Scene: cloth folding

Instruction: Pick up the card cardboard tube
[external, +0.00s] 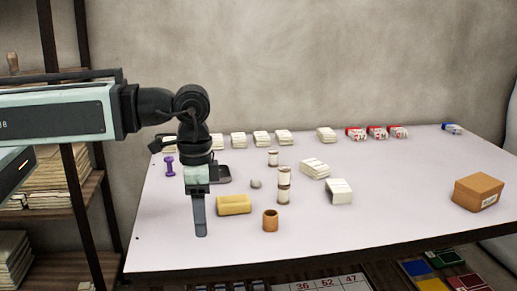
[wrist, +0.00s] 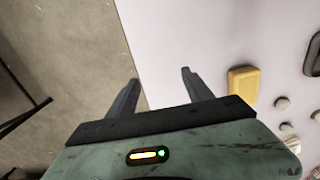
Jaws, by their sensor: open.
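The cardboard tube (external: 270,220) is a short, brown, open-topped cylinder standing upright near the front of the table in the external view. I cannot make it out in the wrist view. My gripper (external: 200,234) points down at the left of the table, left of the tube and apart from it. In the wrist view my gripper (wrist: 160,76) is open, with nothing between its two dark fingers. The table's edge passes beneath them.
A yellow block (external: 234,205) lies between my gripper and the tube; it also shows in the wrist view (wrist: 242,84). White-and-brown cylinders (external: 284,185) stand behind the tube. A brown box (external: 478,192) sits far right. The front right of the table (external: 380,225) is clear.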

